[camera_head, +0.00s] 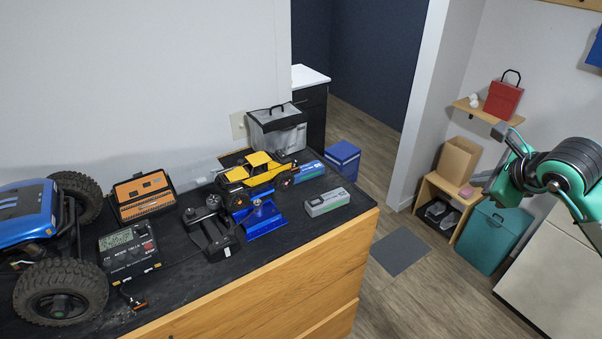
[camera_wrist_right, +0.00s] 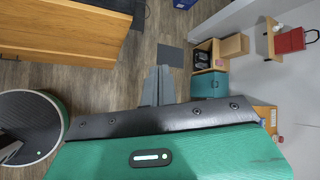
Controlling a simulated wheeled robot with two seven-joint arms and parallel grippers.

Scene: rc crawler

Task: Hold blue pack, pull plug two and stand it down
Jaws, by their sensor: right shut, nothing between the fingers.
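I cannot tell which plug is number two. My right gripper (camera_wrist_right: 159,72) is shut and empty, over the floor, well away from the worktop. My left gripper is out of view.
A blue crawler (camera_head: 30,220) fills the left end. An orange organiser (camera_head: 143,195), a transmitter (camera_head: 210,228), a yellow truck (camera_head: 258,174) on a blue stand (camera_head: 259,218) and a grey bag (camera_head: 277,130) crowd the worktop. A teal bin (camera_head: 491,237) stands at the right.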

